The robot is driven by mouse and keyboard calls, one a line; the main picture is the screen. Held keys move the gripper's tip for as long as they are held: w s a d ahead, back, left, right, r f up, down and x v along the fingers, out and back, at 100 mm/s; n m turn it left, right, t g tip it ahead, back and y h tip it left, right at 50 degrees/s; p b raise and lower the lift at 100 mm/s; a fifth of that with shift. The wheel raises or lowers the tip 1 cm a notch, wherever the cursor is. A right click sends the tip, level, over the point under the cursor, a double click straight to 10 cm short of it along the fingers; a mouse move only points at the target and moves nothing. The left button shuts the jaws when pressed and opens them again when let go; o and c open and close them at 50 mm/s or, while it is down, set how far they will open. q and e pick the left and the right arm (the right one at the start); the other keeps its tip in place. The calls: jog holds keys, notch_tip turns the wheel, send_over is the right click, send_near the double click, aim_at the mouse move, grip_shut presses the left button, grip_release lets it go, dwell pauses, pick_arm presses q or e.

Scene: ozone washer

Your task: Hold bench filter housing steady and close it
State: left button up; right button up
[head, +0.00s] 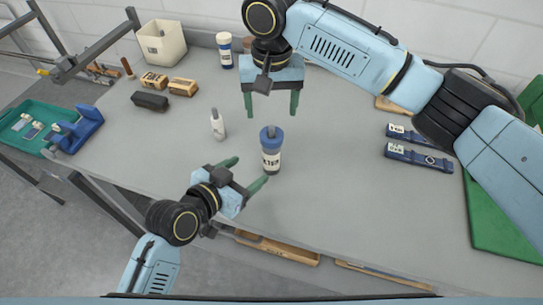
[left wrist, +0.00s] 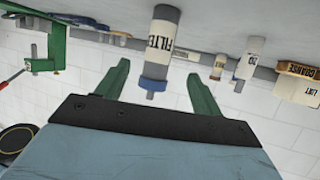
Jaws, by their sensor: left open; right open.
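The filter housing (head: 271,161) stands upright on the grey bench, with a pale labelled body and a blue cap (head: 270,133) on top. My left gripper (head: 252,171) is open at the housing's near left side, its green fingers pointing toward it. In the left wrist view, which is upside down, the housing (left wrist: 158,45) shows between the open fingers (left wrist: 158,70), with no visible contact. My right gripper (head: 271,113) is open and empty, fingers pointing down, above and behind the cap in the head view. Whether the cap is fully seated cannot be told.
A small white bottle (head: 217,126) stands left of the housing. Blocks (head: 183,87) and a cream bin (head: 161,44) are back left. Two blue tools (head: 418,157) and a green mat (head: 490,215) lie right. Bench in front is clear.

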aim_at(266, 158)
pick_arm(q)
jog(key=x, duration=1.1)
jog(key=shift+w+d, duration=0.15)
jog(key=shift+w, duration=0.05)
